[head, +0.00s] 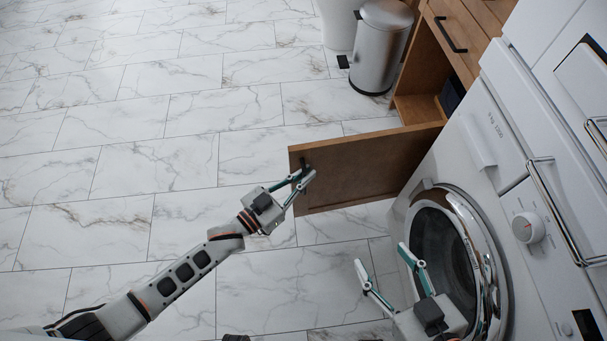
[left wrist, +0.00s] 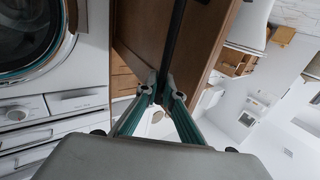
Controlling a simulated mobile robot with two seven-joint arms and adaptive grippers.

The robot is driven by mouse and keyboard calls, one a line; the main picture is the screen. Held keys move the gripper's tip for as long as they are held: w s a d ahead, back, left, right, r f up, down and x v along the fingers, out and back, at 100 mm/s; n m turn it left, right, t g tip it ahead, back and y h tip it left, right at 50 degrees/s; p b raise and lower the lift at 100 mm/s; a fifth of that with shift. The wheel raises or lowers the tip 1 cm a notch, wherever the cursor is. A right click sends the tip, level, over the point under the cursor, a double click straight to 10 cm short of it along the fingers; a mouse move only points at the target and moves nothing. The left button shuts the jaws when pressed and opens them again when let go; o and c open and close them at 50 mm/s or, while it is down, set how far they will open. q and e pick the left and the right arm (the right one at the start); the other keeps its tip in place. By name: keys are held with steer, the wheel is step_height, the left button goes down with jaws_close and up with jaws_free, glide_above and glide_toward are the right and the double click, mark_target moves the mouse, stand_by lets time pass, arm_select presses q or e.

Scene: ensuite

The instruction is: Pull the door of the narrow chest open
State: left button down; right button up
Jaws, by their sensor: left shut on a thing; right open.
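The narrow chest (head: 412,108) is brown wood and stands between the washing machine and the bin. Its door (head: 365,165) stands wide open, swung out over the tiled floor. My left gripper (head: 304,179) is shut on the dark door handle (head: 304,164) near the door's free edge. In the left wrist view the fingertips (left wrist: 161,92) close around the dark handle bar (left wrist: 175,45), with the wooden door (left wrist: 145,28) behind it. My right gripper (head: 388,268) is open and empty in front of the washing machine's round door.
A white washing machine (head: 490,130) with a chrome-ringed round door (head: 478,235) stands right of the chest, close to my right gripper. A steel pedal bin (head: 380,45) stands beyond the open door. The marble-tiled floor (head: 150,120) at left is clear.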

arm_select(q)
steer(key=c, duration=2.5)
jaws_free()
steer(key=shift+s, duration=0.1)
steer(key=v, duration=1.2)
